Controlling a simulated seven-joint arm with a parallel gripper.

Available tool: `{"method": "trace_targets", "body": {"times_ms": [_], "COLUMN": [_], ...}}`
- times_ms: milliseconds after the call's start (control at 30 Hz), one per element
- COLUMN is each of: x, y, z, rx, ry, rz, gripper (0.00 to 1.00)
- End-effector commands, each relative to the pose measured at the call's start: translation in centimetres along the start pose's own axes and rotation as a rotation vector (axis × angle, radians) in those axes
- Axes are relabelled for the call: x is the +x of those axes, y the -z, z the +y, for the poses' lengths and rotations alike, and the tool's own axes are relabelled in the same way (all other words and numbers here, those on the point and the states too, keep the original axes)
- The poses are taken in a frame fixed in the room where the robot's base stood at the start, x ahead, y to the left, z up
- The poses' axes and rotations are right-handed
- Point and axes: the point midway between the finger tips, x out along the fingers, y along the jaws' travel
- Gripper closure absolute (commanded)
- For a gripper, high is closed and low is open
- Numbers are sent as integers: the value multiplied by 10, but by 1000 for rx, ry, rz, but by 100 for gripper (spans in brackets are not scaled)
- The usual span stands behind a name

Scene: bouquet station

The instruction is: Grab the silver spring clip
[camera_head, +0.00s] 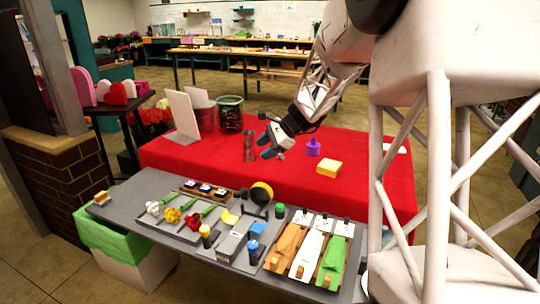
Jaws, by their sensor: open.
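My gripper (266,146) is open and empty, with its fingers pointing down-left above the red table, near a grey cylinder. I cannot pick out the silver spring clip for certain at this size. A small wooden tray (204,196) on the grey bench holds three small dark-and-white pieces (205,188), too small to tell apart. Three white cards with small dark pieces (322,222) stand at the head of the wrap sheets. My gripper is apart from both groups, behind them.

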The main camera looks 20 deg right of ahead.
Motion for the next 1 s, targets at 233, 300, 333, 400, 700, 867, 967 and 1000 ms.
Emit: {"method": "trace_targets", "body": {"times_ms": [233, 300, 333, 400, 700, 867, 967, 1000], "x": [6, 7, 8, 9, 11, 11, 10, 10], "y": [66, 85, 94, 114, 202, 235, 246, 248], "z": [-44, -55, -60, -70, -105, -116, -119, -120], "rx": [202, 257, 281, 336, 557, 635, 660, 666], "ry": [94, 121, 131, 158, 271, 312, 328, 331], "rz": [-75, -98, -108, -132, -234, -275, -289, -293], "gripper": [50, 50, 50, 50, 50, 50, 50, 50]}}
